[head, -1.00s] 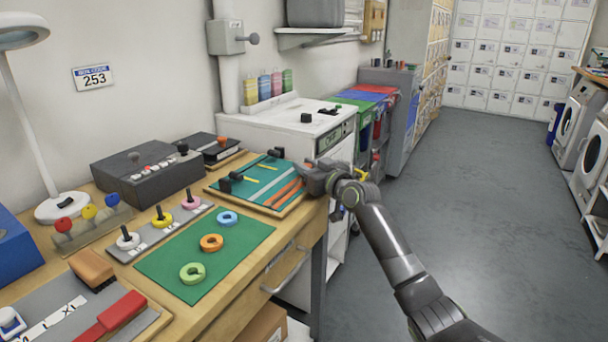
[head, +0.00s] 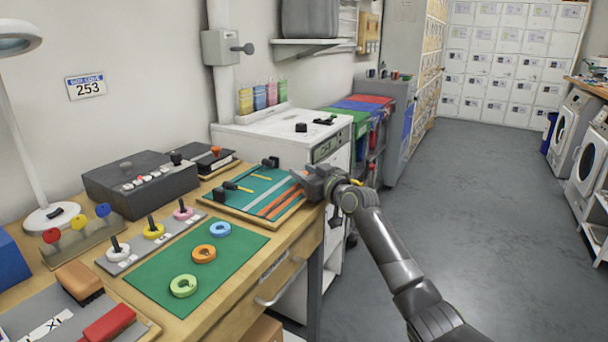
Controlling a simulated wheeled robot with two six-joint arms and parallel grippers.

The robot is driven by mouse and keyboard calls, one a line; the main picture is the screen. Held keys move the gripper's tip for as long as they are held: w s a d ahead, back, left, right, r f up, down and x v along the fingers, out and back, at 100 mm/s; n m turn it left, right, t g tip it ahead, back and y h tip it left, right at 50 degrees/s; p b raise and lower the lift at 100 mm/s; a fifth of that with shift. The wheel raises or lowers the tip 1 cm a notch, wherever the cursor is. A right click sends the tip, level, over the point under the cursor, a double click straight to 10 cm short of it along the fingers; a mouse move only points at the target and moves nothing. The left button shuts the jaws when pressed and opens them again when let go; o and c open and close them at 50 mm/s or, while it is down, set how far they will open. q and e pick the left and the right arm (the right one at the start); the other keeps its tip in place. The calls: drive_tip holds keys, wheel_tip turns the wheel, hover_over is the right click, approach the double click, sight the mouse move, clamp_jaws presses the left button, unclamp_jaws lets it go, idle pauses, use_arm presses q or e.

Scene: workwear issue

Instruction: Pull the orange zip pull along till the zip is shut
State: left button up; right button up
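A board with a teal panel (head: 247,198) lies on the wooden bench. Orange and grey strips (head: 280,203) run along its right part. Two black blocks, one at the back (head: 270,162) and one at the left (head: 219,193), sit on the board with thin yellow pieces beside them. My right gripper (head: 299,179) is at the board's right far edge, close to the strips' upper ends. Its fingertips are small and partly hidden, so I cannot tell its opening or whether it holds anything. I cannot make out the orange zip pull. My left gripper is out of view.
A green mat (head: 222,277) with three coloured rings lies nearer on the bench. A dark control box (head: 140,180) stands behind, and a lamp (head: 45,215) at the left. A white machine (head: 280,138) stands beyond the board. The floor at the right is clear.

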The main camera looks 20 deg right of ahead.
drive_tip(key=shift+o, duration=0.3)
drive_tip(key=shift+f, duration=0.15)
drive_tip(key=shift+s+d, duration=0.15)
drive_tip(key=shift+s, duration=0.35)
use_arm(q)
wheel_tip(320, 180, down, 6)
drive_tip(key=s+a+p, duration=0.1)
drive_tip(key=p, duration=0.1)
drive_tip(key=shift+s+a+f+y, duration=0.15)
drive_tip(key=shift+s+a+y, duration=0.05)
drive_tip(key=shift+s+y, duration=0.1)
use_arm(e)
drive_tip(key=v, duration=1.6)
drive_tip(key=shift+s, duration=0.15)
drive_tip(key=shift+d, duration=0.15)
